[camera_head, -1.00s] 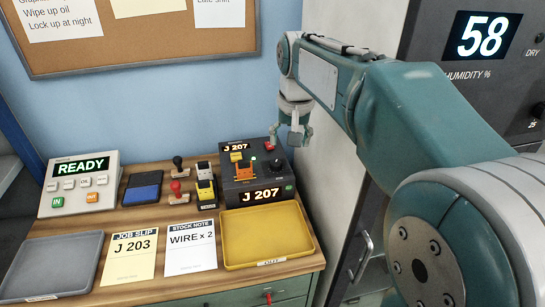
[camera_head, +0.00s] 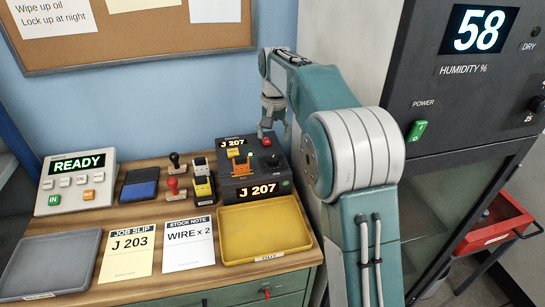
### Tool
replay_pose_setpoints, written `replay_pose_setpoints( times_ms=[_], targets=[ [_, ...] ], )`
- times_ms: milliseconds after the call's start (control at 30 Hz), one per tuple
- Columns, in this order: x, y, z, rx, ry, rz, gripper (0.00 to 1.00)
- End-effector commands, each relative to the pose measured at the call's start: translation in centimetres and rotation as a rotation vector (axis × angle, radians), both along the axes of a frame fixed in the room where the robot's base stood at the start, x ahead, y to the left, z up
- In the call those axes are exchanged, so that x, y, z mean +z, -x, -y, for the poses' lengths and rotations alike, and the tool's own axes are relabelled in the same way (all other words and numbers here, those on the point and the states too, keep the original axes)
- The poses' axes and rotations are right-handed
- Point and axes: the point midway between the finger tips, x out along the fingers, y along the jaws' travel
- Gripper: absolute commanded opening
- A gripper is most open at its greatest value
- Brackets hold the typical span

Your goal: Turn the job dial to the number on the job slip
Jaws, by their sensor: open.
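The job slip (camera_head: 127,253) is a cream card on the bench that reads J 203. The dark job box (camera_head: 252,172) at the back right of the bench shows J 207 on its front display (camera_head: 257,190) and its upper display. A round dark knob (camera_head: 275,160) is on its top right; I cannot read any mark on it. A small red knob or button (camera_head: 266,141) is near the back of the top. My gripper (camera_head: 267,127) is open and points down above the back right of the box, near the red part. I cannot tell if they touch.
A yellow OUT tray (camera_head: 264,255) lies in front of the box, and a stock note (camera_head: 188,244) beside it. Stamps (camera_head: 176,187) stand to the left. A grey tray (camera_head: 48,288) and a READY panel (camera_head: 77,205) are further left. A dark cabinet (camera_head: 440,150) stands on the right.

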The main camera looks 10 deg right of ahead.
Motion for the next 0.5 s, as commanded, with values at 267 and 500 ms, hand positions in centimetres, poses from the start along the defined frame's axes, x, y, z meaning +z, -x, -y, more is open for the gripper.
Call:
replay_pose_setpoints(
  times_ms=[267,500],
  targets=[
    [-5.3,0.0,-0.2,0.001,0.000,-0.004,0.79],
    [-7.7,-0.1,-0.2,0.001,0.000,0.001,0.79]
  ],
)
